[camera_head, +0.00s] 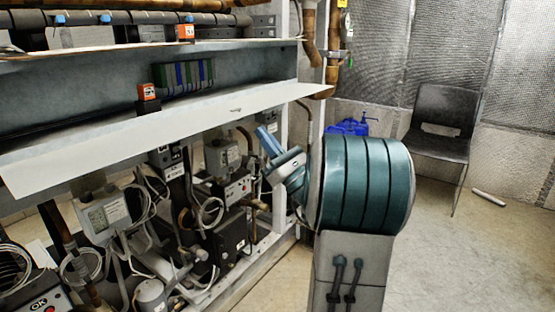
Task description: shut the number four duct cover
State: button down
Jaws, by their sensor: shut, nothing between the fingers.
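A long pale panel (150,135), which looks like the duct cover, runs along the rack from the left edge to the upright post. It sticks outward at a tilt, and the grey recess (110,82) above and behind it is open to view. I can read no number four on it. My gripper (267,140) is just below the right end of the panel, in front of the post, partly hidden by my teal arm. Its blue-grey fingers look shut and empty. A small gap seems to separate it from the panel, but I cannot tell the depth.
Inside the recess stand an orange-topped black module (148,97) and a row of coloured terminals (185,76). Meters, cables and pipes crowd the rack below. A black chair (442,125) and blue containers (347,127) stand behind. The floor (460,245) at right is mostly clear.

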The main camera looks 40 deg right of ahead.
aim_at(255, 112)
jog(key=shift+s+r, duration=0.1)
jog(key=shift+r, duration=1.4)
jog(key=shift+r, duration=0.1)
jog(key=shift+s+r+g+p, duration=0.1)
jog(key=shift+r+g+p, duration=0.5)
jog(key=shift+p, duration=0.45)
